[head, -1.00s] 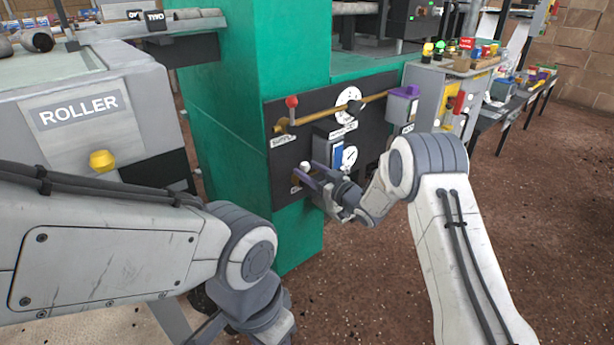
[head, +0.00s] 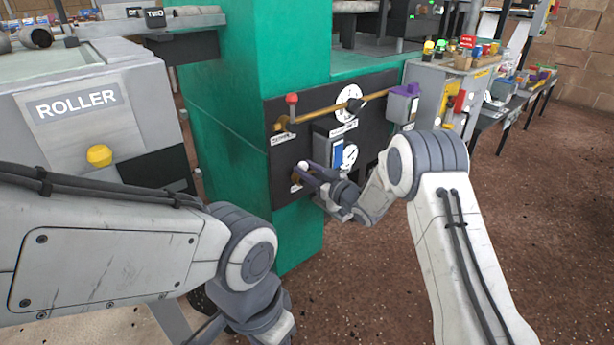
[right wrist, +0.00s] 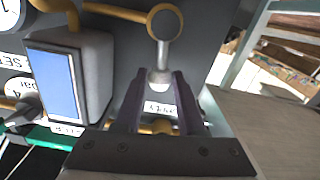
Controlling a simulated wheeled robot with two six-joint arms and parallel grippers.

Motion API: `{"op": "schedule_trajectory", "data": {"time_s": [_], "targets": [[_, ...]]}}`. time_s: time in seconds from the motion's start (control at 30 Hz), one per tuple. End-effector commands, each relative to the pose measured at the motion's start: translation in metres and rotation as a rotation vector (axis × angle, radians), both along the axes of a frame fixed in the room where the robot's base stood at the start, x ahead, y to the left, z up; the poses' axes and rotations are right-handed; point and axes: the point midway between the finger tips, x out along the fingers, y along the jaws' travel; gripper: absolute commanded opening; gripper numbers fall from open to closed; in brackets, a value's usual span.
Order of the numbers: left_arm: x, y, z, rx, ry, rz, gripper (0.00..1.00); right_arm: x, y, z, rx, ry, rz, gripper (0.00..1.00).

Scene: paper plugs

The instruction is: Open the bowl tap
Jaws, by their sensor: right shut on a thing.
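On the dark panel (head: 360,115) in the head view, a small lever tap with a white knob (head: 302,164) sits low on the left, its brass valve (head: 295,179) just below. In the right wrist view its grey stem (right wrist: 164,52) runs from a brass ring down to the knob (right wrist: 159,78). My right gripper (head: 305,173) is shut on the knob, which lies between the dark fingertips (right wrist: 160,76) in the wrist view.
A red-knobbed tap (head: 291,100) on a brass pipe stands above. The green column (head: 225,110) and the ROLLER machine (head: 115,125) stand left.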

Motion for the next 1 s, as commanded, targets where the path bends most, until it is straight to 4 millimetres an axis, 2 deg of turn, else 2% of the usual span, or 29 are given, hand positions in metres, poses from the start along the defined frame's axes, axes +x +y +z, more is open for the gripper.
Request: {"op": "schedule_trajectory", "data": {"time_s": [0.03, 0.1, 0.47, 0.8, 1.0], "targets": [[0.0, 0.0, -0.008, 0.0, 0.0, 0.0, 0.5, -0.002, 0.002, -0.004, -0.032, -0.029, -0.001, 0.08], [0.0, 0.0, -0.011, 0.0, 0.0, 0.0, 0.5, -0.004, 0.004, -0.004, -0.072, -0.062, -0.001, 0.08], [0.0, 0.0, -0.012, 0.0, 0.0, 0.0, 0.5, -0.006, 0.006, -0.002, -0.112, -0.092, 0.0, 0.08], [0.0, 0.0, -0.037, 0.0, 0.0, 0.0, 0.5, -0.013, 0.015, -0.011, -0.265, -0.221, 0.0, 0.08], [0.0, 0.0, -0.041, 0.0, 0.0, 0.0, 0.5, -0.015, 0.017, -0.01, -0.317, -0.263, -0.001, 0.08]]}}
